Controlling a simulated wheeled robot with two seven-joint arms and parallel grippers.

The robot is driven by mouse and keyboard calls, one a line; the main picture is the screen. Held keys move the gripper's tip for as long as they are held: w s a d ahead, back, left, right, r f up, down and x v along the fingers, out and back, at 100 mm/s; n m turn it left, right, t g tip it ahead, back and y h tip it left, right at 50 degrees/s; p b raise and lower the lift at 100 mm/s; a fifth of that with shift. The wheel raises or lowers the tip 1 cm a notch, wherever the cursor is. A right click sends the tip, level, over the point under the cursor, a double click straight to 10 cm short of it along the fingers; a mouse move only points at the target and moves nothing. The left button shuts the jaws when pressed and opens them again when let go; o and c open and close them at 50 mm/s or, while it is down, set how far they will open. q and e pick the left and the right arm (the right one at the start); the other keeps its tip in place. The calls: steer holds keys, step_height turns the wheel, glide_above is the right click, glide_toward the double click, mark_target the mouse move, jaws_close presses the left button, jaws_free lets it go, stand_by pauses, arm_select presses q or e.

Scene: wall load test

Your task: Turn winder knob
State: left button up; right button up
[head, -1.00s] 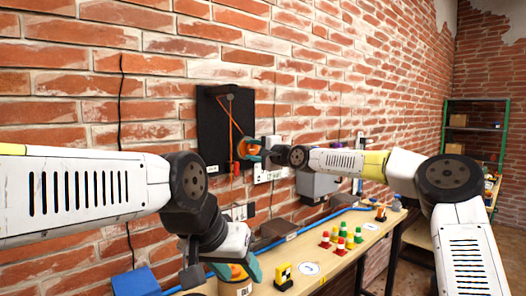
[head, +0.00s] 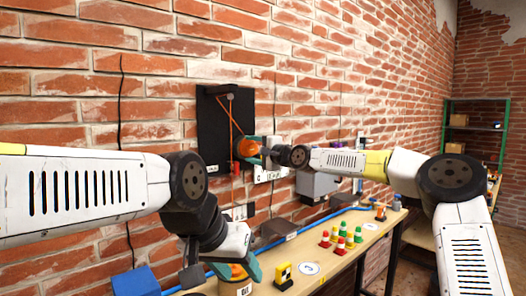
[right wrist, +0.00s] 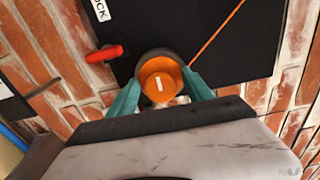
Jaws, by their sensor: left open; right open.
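The orange winder knob (head: 247,147) is on a black wall panel (head: 213,128), with an orange cord running near it. In the right wrist view the knob (right wrist: 160,82) shows its round face with a short white mark. My right gripper (right wrist: 161,86) is open, its teal fingers on either side of the knob; whether they touch it is unclear. In the head view this gripper (head: 257,152) reaches the knob from the right. My left gripper (head: 238,268) is open low over the bench, beside an orange-topped jar (head: 243,288); the jar is partly hidden by it.
A red lever (right wrist: 104,53) sits at the panel's edge near the knob. A grey wall box (head: 314,184) is right of the panel. Green shelving (head: 474,103) stands far right.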

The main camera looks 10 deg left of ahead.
steer(key=v, duration=0.7)
steer(key=shift+s+d, duration=0.15)
steer(key=shift+d, duration=0.1)
